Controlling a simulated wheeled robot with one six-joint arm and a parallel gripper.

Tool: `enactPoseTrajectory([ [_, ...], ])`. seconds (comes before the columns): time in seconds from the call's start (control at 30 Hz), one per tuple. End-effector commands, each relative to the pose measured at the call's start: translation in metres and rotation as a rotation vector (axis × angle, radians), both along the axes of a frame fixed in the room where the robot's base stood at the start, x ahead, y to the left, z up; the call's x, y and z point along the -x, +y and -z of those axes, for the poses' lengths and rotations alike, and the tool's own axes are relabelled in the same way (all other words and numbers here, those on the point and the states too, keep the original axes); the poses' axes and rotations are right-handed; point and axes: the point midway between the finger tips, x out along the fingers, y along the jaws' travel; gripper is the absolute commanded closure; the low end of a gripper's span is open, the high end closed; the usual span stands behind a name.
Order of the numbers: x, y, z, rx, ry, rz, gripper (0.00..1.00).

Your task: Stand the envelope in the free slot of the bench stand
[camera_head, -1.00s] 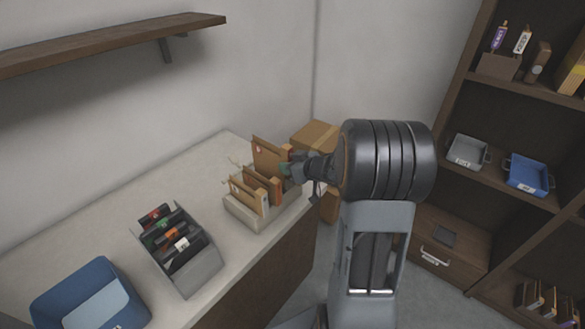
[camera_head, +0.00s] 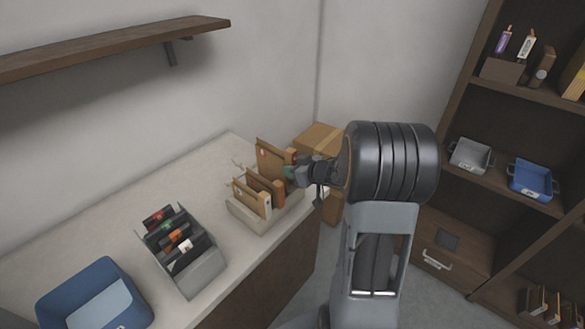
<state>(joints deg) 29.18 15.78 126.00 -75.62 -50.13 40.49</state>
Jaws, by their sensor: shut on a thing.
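The bench stand (camera_head: 246,220) is a pale slotted holder near the right end of the bench top. Several brown envelopes stand upright in its front and middle part. A taller brown envelope (camera_head: 268,155) with a small red mark is upright at the stand's back end. My gripper (camera_head: 290,173) reaches in from the right and is shut on this envelope's right edge. The envelope's lower part is hidden behind the others, so I cannot tell whether it sits in a slot or touches the stand's floor. My fingertips are small and partly hidden.
A grey holder (camera_head: 201,275) with several dark folders stands left of the bench stand. A blue bin (camera_head: 60,300) is at the bench's near left. A cardboard box (camera_head: 318,138) is behind my gripper. A wall shelf (camera_head: 110,48) hangs above; shelving (camera_head: 470,115) stands at right.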

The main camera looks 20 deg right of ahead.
Motion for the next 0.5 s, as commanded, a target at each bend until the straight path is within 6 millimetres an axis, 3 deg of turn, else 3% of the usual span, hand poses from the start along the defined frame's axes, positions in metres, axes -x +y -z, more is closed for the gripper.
enactPoseTrajectory([
  [0.5, 0.0, 0.0, 0.015, -0.001, -0.001, 0.0, 1.0],
])
